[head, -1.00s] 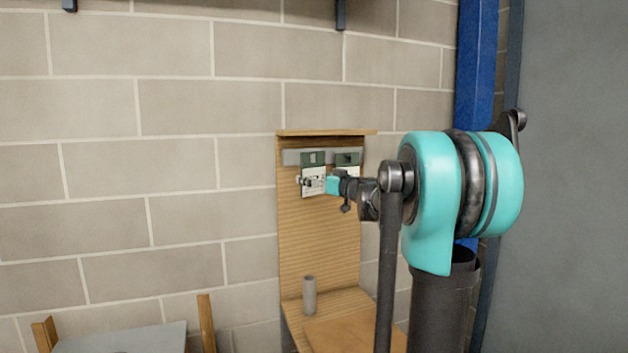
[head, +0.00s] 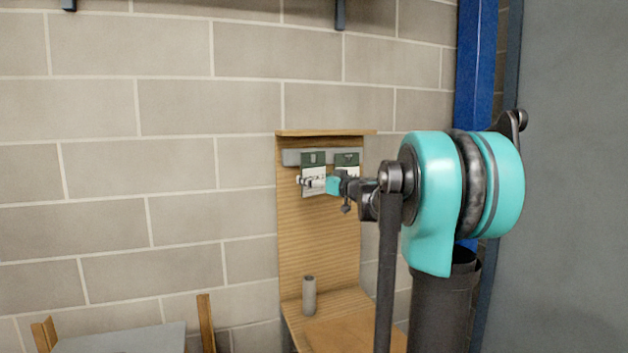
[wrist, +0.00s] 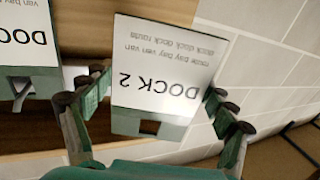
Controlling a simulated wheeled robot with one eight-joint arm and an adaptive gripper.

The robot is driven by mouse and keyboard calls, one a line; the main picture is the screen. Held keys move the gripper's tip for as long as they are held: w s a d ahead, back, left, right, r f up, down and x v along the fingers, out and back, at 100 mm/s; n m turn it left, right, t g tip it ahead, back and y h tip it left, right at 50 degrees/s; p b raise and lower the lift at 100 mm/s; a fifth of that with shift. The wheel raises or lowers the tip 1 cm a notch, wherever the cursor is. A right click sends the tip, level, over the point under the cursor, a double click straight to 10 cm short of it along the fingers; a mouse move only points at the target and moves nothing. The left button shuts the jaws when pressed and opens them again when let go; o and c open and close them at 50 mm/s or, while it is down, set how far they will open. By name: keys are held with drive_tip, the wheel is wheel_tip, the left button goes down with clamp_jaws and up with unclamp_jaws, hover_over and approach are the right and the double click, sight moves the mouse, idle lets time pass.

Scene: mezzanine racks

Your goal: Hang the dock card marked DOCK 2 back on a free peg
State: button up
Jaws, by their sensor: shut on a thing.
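The DOCK 2 card (wrist: 165,70) has a white face and a green band with a slot, and appears upside down in the wrist view. My gripper (wrist: 157,92) is shut on it, with a finger at each side edge. In the head view the card (head: 313,159) is upright in front of the grey strip (head: 291,157) on the wooden board, with my gripper (head: 312,182) across its white part. I cannot tell whether its slot is on a peg. A second card (head: 347,158) hangs just right of it, partly behind my gripper. No bare peg is distinguishable.
The wooden board (head: 318,240) stands against the block wall, with a small ledge on top. A grey cylinder (head: 309,294) stands on the wooden shelf below. A blue post (head: 474,80) rises at the right. The wall left of the board is clear.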

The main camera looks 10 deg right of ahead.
drive_tip(key=shift+w+a, duration=0.2)
drive_tip(key=shift+w, duration=0.6)
drive_tip(key=shift+w+a, duration=0.15)
drive_tip(key=shift+w, duration=0.65)
idle(0.6)
drive_tip(key=shift+w, duration=0.35)
drive_tip(key=shift+w+a, duration=0.1)
drive_tip(key=shift+w, duration=0.2)
drive_tip(key=shift+w+a+f, duration=0.15)
drive_tip(key=shift+w, duration=0.5)
drive_tip(key=shift+w+a+f, duration=0.15)
drive_tip(key=shift+w, duration=0.5)
idle(1.2)
drive_tip(key=shift+f, duration=0.5)
idle(0.7)
drive_tip(key=o, duration=1)
drive_tip(key=shift+w, duration=0.1)
drive_tip(key=shift+c, duration=0.2)
drive_tip(key=shift+o, duration=0.3)
drive_tip(key=shift+d, duration=0.1)
